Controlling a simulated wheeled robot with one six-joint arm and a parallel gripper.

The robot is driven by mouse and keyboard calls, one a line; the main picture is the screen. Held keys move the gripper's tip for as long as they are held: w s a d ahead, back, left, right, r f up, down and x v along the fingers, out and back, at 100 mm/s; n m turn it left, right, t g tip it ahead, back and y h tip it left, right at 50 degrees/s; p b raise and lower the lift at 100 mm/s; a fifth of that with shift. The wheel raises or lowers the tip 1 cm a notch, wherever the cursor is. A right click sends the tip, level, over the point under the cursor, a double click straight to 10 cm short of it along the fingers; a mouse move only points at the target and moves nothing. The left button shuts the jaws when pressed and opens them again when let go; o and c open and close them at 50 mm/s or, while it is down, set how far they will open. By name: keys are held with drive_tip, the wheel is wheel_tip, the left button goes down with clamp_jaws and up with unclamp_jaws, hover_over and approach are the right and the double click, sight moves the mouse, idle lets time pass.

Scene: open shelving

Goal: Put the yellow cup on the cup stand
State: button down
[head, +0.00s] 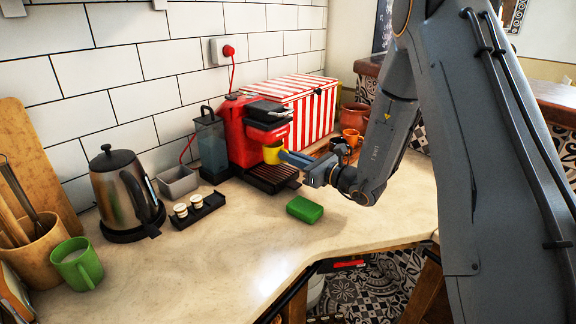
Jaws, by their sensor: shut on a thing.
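The yellow cup (272,153) is upright, just above the dark slatted tray (268,178) at the front of the red coffee machine (243,130). I take this tray to be the cup stand. My gripper (284,157) reaches in from the right and is shut on the cup's right side. A small gap seems to show between the cup and the tray, but I cannot tell for sure if they touch. The fingertips are small and partly merge with the cup.
A green block (305,209) lies on the counter in front of the machine. A kettle (122,190), a small black tray (200,207) with capsules and a green mug (77,264) stand left. A striped box (303,108) stands behind. The front middle counter is clear.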

drive_tip(key=shift+w+a+f+p, duration=0.1)
drive_tip(key=shift+f+p, duration=0.2)
drive_tip(key=shift+f, duration=0.6)
drive_tip(key=shift+w+a+f+p, duration=0.1)
drive_tip(key=shift+f+p, duration=0.15)
drive_tip(key=shift+f, duration=0.6)
drive_tip(key=c, duration=1.9)
unclamp_jaws()
drive_tip(key=shift+f, duration=0.1)
